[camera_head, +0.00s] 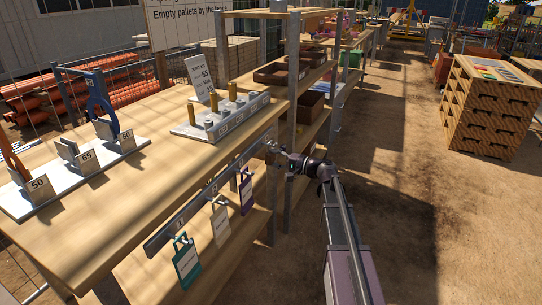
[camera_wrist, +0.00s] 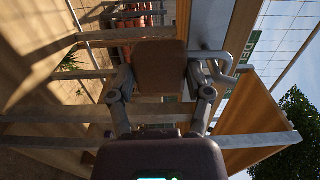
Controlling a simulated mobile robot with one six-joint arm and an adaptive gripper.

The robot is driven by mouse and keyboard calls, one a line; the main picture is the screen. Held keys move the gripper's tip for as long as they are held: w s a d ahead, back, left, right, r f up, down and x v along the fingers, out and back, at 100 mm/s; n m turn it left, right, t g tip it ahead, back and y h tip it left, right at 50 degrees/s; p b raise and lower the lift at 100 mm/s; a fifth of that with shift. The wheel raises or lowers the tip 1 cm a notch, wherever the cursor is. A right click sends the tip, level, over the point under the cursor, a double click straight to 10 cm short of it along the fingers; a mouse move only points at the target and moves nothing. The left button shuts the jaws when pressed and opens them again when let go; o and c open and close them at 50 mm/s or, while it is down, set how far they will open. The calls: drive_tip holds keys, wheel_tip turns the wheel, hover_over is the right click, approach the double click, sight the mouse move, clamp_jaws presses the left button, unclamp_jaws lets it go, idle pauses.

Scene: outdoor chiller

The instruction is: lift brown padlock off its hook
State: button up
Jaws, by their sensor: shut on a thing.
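The brown padlock (camera_wrist: 160,66) is between my fingers in the wrist view, its flat body held from both sides. Its grey metal shackle (camera_wrist: 228,58) points to the right of that picture. My gripper (camera_wrist: 160,88) is shut on the padlock body. In the head view my gripper (camera_head: 272,147) is at the right end of the hook rail (camera_head: 190,212) on the table's front edge. The padlock cannot be made out there, and I cannot tell whether the shackle still hangs on a hook.
Teal (camera_head: 186,262), white (camera_head: 220,225) and purple (camera_head: 246,192) tags hang from the rail left of my gripper. A shelf post (camera_head: 291,100) stands close behind it. The wooden table (camera_head: 110,200) holds numbered stands. Open ground (camera_head: 410,200) lies to the right.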

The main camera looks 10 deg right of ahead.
drive_tip(key=shift+r+p, duration=0.45)
drive_tip(key=shift+r, duration=0.15)
drive_tip(key=shift+w, duration=0.1)
drive_tip(key=shift+d, duration=0.15)
drive_tip(key=shift+v, duration=2.9)
